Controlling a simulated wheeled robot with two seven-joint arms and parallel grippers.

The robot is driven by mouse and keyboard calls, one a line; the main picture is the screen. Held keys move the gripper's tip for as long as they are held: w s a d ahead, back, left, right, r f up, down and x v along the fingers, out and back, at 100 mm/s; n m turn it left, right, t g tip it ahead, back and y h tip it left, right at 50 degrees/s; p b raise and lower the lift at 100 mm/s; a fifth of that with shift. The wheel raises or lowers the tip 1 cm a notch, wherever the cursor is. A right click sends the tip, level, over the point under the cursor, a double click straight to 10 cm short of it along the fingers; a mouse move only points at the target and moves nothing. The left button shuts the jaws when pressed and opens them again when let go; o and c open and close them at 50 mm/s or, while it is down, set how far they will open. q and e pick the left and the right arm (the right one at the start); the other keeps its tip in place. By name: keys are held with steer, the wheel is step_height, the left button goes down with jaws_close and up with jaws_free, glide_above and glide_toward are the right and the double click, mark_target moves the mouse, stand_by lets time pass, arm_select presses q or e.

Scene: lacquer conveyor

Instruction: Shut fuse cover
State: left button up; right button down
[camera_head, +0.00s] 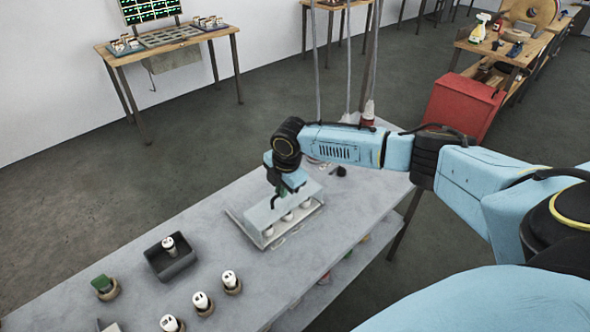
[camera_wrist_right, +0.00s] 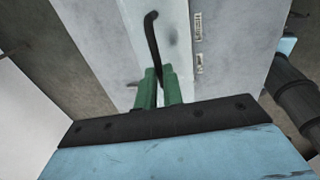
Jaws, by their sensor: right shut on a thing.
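The fuse box (camera_head: 264,242) sits on the grey table in the head view, with several white fuses (camera_head: 304,204) showing along its near side. Its pale cover (camera_head: 260,213) is tilted above the fuses, partly open. My right gripper (camera_head: 281,194) is at the cover, reaching down from above. In the right wrist view, the green fingers of my right gripper (camera_wrist_right: 160,75) are shut on the black curved handle (camera_wrist_right: 153,35) of the cover (camera_wrist_right: 174,22). The fingers hide part of the handle. My left gripper is not in view.
A dark bin (camera_head: 170,262) holding one fuse stands left of the box. Several fuses in round holders (camera_head: 201,303) and a green piece (camera_head: 103,284) stand at the table's lower left. Vertical poles (camera_head: 348,60) rise behind the table's far end.

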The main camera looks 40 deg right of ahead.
steer(key=shift+s+r, duration=0.1)
steer(key=shift+s, duration=0.1)
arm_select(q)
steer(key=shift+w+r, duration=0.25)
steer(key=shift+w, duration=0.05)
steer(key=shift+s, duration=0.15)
arm_select(e)
steer(key=shift+s, duration=0.1)
steer(key=c, duration=1.5)
jaws_free()
steer(key=s+r, duration=0.1)
steer(key=r, duration=0.7)
steer(key=s+r, duration=0.1)
steer(key=r, duration=0.4)
steer(key=shift+s+d, duration=0.2)
steer(key=shift+s, duration=0.15)
